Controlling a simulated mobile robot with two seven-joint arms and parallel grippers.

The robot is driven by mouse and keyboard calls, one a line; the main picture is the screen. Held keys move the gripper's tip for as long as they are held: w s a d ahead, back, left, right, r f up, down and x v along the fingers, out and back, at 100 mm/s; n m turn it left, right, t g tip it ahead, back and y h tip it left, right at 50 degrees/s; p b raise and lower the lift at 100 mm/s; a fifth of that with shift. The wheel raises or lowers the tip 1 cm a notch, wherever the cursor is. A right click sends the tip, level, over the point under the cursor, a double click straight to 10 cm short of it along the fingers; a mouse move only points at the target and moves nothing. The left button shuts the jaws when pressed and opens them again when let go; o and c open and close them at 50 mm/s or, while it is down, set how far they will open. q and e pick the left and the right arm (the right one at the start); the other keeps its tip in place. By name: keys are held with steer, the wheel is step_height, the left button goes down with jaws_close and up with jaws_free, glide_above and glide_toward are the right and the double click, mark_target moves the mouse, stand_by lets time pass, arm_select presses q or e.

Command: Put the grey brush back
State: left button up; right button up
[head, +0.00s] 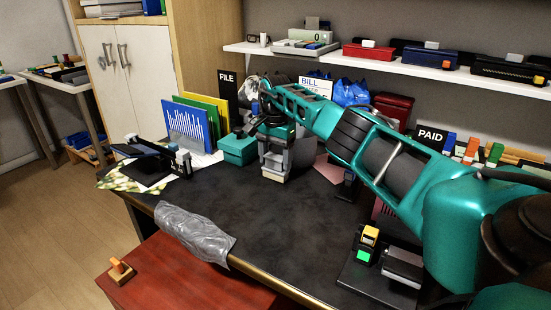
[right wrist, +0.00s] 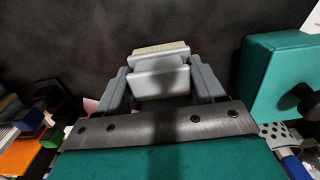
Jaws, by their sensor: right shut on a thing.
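The grey brush (right wrist: 158,82) is between the two fingers of my right gripper (right wrist: 160,90), which is shut on it. Its body is light grey, with a beige strip along its far edge. In the head view my right gripper (head: 275,160) points down over the dark desk, and the brush (head: 273,174) shows low between its fingers. I cannot tell whether the brush touches the desk. My left gripper is not in view.
A teal box (head: 238,149) stands close to the left of the right gripper; it also shows in the wrist view (right wrist: 282,80). Upright folders (head: 192,122) stand further left. A crumpled grey bag (head: 195,232) lies at the desk's front edge. The desk's middle is clear.

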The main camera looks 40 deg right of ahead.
mark_target(275, 156)
steer(key=shift+f, duration=0.1)
steer(key=o, duration=1)
steer(key=shift+r, duration=0.35)
step_height(275, 156, up, 12)
steer(key=p, duration=0.3)
steer(key=shift+f, duration=0.25)
